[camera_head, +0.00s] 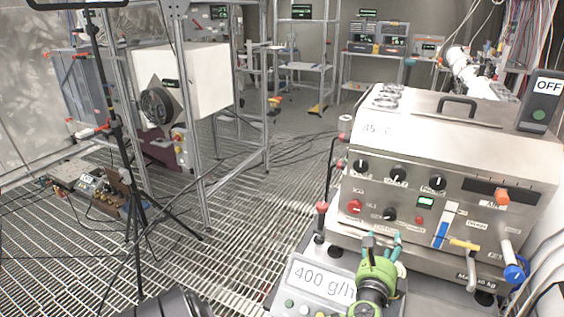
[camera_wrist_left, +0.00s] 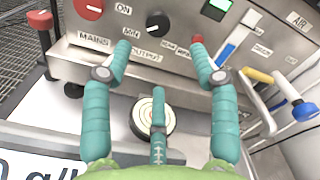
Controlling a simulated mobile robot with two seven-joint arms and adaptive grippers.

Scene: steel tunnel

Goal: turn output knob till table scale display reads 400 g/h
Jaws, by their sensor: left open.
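The output knob (camera_head: 390,214) is a black knob low on the steel machine's front panel. In the left wrist view the knob (camera_wrist_left: 157,23) sits above the OUTPUT label, with a white pointer mark. The table scale display (camera_head: 320,278) reads 400 g/h on the grey unit below. My left gripper (camera_head: 382,244), green with teal fingers, is in front of the panel just below the knob. In the left wrist view its open fingertips (camera_wrist_left: 162,48) are spread to either side below the knob, with nothing between them. My right gripper is not in view.
A red mains knob (camera_wrist_left: 88,8) is left of the output knob, and a red button (camera_head: 419,221) is right. A yellow-handled lever (camera_head: 464,244) and a blue-capped valve (camera_head: 515,272) stick out at right. A tripod (camera_head: 130,170) stands on the grated floor at left.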

